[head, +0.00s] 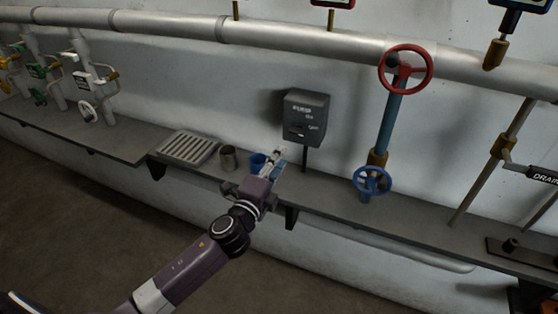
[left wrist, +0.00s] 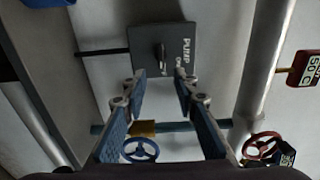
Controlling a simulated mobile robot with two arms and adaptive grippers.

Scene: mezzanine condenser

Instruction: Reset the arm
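My left arm reaches in from the lower left in the head view. Its gripper (head: 274,163) is over the wall shelf, in front of and a little left of the grey pump switch box (head: 306,116). In the left wrist view the two blue-padded fingers (left wrist: 160,82) stand apart with nothing between them. The pump switch box (left wrist: 190,60), with its dark knob, shows beyond the fingertips, and the fingers look apart from it. My right gripper is in neither view.
The shelf (head: 335,205) bears a slotted tray (head: 186,148), a metal cup (head: 228,158) and a blue cup (head: 257,160) partly behind my gripper. To the right are a red handwheel (head: 405,69) and a blue handwheel (head: 372,181). A large pipe (head: 290,35) runs above. The floor in front is clear.

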